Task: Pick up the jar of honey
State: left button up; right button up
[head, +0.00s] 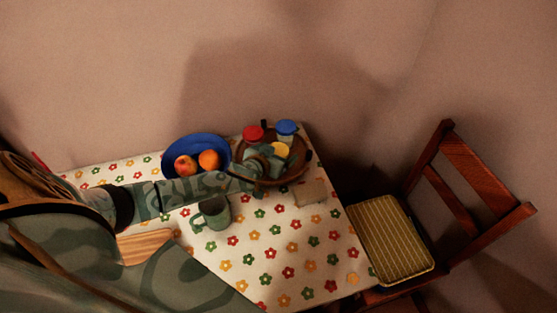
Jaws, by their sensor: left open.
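A round brown tray (298,172) stands at the far right corner of the table. On it are a jar with a red lid (253,133), a jar with a blue lid (286,128) and a low item with a yellow top (281,149). I cannot tell for sure which of them is the honey; the yellow-topped one may be it. My left gripper (267,162) is open over the tray, close to the yellow-topped item, and hides part of it and of the tray. Contact cannot be made out. My right gripper is not in view.
A blue bowl (170,147) with fruit stands left of the tray. A green mug (214,215) stands just in front of my left forearm. A small beige block (310,192) lies near the tray. A wooden board (146,245) lies at left. A chair (391,238) stands at right.

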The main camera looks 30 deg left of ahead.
pick_arm(q)
jog(key=shift+w+f, duration=0.2)
jog(key=shift+w, duration=0.1)
jog(key=shift+s+r, duration=0.1)
jog(key=c, duration=1.3)
jog(key=shift+r, duration=0.1)
